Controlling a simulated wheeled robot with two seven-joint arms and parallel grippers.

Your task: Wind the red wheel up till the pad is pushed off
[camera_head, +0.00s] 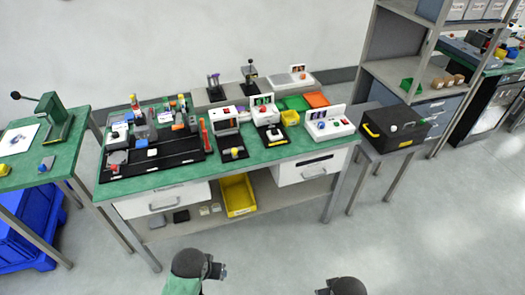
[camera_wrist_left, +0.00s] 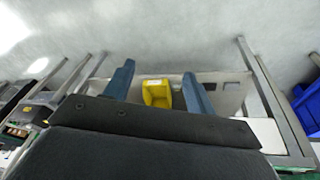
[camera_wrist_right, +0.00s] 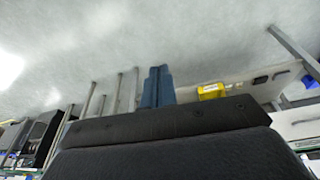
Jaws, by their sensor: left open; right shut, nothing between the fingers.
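The green-topped bench (camera_head: 270,152) stands ahead with several small fixtures on it. A white-and-black fixture (camera_head: 266,113) near its middle has a small red part on top, and a white panel (camera_head: 328,124) to its right has coloured knobs. At this size I cannot tell which red part is the wheel, nor make out the pad. My left gripper (camera_wrist_left: 158,92) is open and empty in the left wrist view. My right gripper (camera_wrist_right: 158,87) is shut and empty in the right wrist view. Both arms are at the bottom of the head view, in front of the bench and apart from it.
A yellow bin (camera_head: 238,196) sits on the bench's lower shelf. A black case (camera_head: 392,128) with a yellow handle rests on a side table at right. A green table (camera_head: 50,160) with a press stands at left. The floor in front is clear.

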